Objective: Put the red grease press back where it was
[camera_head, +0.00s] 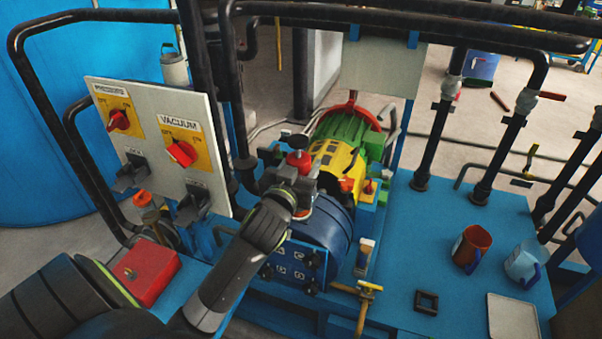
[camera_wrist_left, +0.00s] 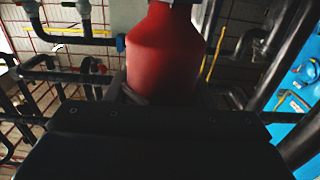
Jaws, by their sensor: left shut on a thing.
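The red grease press (camera_head: 299,160) has a red body with a dark knob-like top. It is upright in my left gripper (camera_head: 298,182), over the blue pump drum and in front of the yellow and green motor. In the left wrist view the press (camera_wrist_left: 163,50) fills the top middle as a red bottle-shaped body, close against the gripper (camera_wrist_left: 150,95). The gripper is shut on it. The fingers partly hide its lower part, and I cannot tell whether its base touches anything. My right gripper is out of view.
The blue bench (camera_head: 440,215) carries a red mug (camera_head: 472,248), a light blue mug (camera_head: 522,262), a black square ring (camera_head: 426,301) and a pale tray (camera_head: 513,318). A red box (camera_head: 146,271) is at left. The switch panel (camera_head: 150,140) and black pipes stand close to the arm.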

